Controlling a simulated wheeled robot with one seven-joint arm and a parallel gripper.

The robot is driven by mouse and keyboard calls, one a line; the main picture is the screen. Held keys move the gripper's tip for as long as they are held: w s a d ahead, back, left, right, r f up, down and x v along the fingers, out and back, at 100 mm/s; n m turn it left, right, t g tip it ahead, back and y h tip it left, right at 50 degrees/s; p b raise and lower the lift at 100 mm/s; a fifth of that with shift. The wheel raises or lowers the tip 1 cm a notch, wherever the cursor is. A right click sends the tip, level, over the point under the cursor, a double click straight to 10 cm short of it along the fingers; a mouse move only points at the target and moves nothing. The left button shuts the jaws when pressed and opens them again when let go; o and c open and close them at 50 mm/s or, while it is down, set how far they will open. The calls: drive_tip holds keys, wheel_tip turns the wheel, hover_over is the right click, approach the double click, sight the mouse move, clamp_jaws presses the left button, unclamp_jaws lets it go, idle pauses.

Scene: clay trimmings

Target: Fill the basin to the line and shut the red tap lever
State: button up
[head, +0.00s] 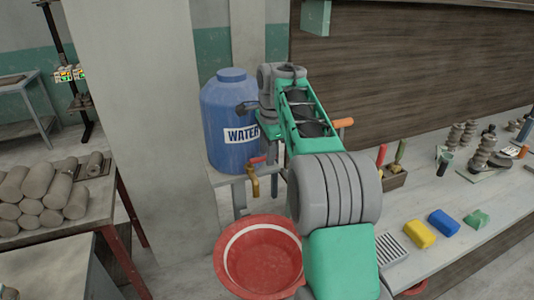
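The red basin (231,275) stands below the tap, partly covered by my arm on its right. A white line (229,246) runs around its inside wall. I cannot make out any water in it, and no stream shows. The brass tap (254,183) hangs at the front of the blue water barrel (222,105). Its red lever (257,159) points out to the left, roughly level. My gripper (246,107) is a small dark shape in front of the barrel, above the lever and apart from it. Its fingers are too small to read.
The barrel stands on a grey stand (218,178). A workbench (455,207) on the right holds a yellow block (420,234), a blue block (444,222) and tools. Clay rolls (40,190) lie on a red-legged table at left. A pillar (145,120) stands between.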

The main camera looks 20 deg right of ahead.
clamp_jaws()
idle(1.3)
